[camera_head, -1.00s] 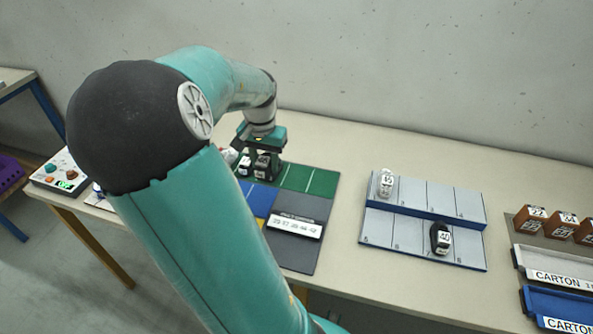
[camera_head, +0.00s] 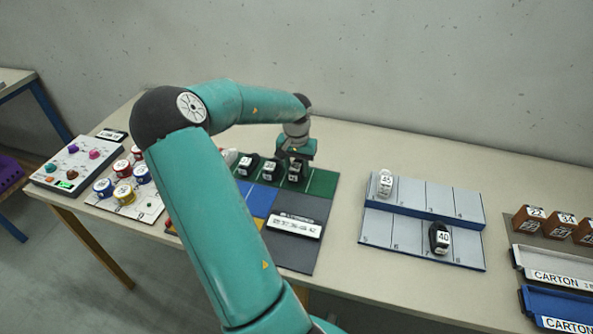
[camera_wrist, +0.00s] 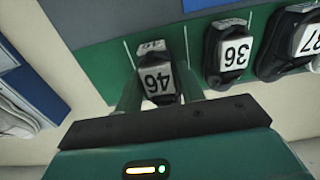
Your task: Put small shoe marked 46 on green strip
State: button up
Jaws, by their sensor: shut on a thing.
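The small dark shoe marked 46 (camera_wrist: 158,82) is between the fingers of my gripper (camera_wrist: 157,90) in the wrist view, its white label facing the camera. In the head view the gripper (camera_head: 297,160) is at the right part of the green strip (camera_head: 323,183), with the shoe (camera_head: 294,175) below it. The green strip (camera_wrist: 108,64) also shows under the shoe in the wrist view. I cannot tell whether the shoe touches the strip.
Dark shoes marked 36 (camera_wrist: 232,52) and 37 (camera_wrist: 293,45) stand in a row beside the held shoe. A grey stepped rack (camera_head: 412,195) to the right holds a white shoe (camera_head: 385,183) and a black shoe marked 40 (camera_head: 439,238). A button box (camera_head: 78,163) stands far left.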

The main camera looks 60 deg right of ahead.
aim_at(296, 164)
jog(key=shift+f, duration=0.8)
jog(key=o, duration=1)
jog(key=shift+f, duration=0.15)
jog(key=shift+c, duration=0.2)
notch_tip(296, 164, up, 12)
jog(key=shift+r, duration=0.2)
jog(key=shift+a, duration=0.1)
